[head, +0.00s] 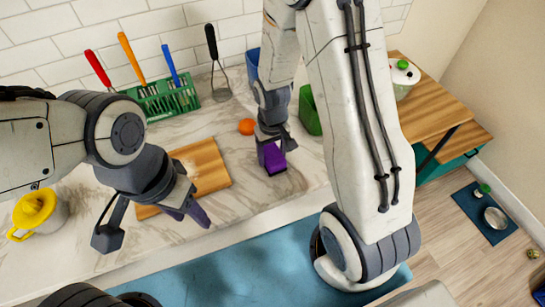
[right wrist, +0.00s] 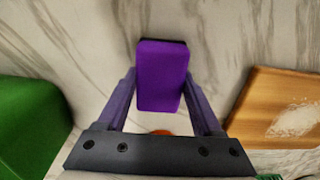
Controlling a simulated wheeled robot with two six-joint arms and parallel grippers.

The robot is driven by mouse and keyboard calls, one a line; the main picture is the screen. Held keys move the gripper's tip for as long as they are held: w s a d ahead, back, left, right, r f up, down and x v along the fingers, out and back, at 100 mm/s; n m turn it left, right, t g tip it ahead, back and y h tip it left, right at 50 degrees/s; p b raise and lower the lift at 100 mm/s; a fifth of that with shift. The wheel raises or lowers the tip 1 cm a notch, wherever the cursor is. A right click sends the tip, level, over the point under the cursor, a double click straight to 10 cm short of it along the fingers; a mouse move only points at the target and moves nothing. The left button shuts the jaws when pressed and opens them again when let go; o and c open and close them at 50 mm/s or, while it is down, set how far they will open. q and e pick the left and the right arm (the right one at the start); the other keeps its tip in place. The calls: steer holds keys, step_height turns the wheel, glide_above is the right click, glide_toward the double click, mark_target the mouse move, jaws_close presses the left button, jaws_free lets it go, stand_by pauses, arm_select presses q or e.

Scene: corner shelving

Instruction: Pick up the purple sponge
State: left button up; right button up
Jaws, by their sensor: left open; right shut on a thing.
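The purple sponge (head: 275,157) is between the fingers of my right gripper (head: 272,150), over the marble counter in the head view. In the right wrist view the purple sponge (right wrist: 161,77) stands between the two purple fingers of my right gripper (right wrist: 160,92), which is shut on it. I cannot tell whether the sponge still touches the counter. My left gripper (head: 190,214) is open and empty, in front of the wooden cutting board's near edge.
A wooden cutting board (head: 208,165) lies left of the sponge. A green rack (head: 165,101) with several coloured-handled utensils, an orange ball (head: 247,126) and a green container (head: 309,112) stand farther back. A yellow-lidded pot (head: 38,213) is at the left.

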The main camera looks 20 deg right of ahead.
mark_target(274, 154)
steer(key=shift+r, duration=0.15)
steer(key=shift+r, duration=0.25)
steer(key=r, duration=0.2)
steer(key=r+b, duration=0.1)
steer(key=shift+s+d+r, duration=0.2)
steer(key=shift+d+r, duration=0.05)
steer(key=shift+r, duration=0.1)
steer(key=s+d+r+b, duration=0.1)
steer(key=s+d+r, duration=0.5)
steer(key=s+d, duration=0.1)
steer(key=shift+s+r, duration=0.3)
steer(key=shift+s, duration=0.55)
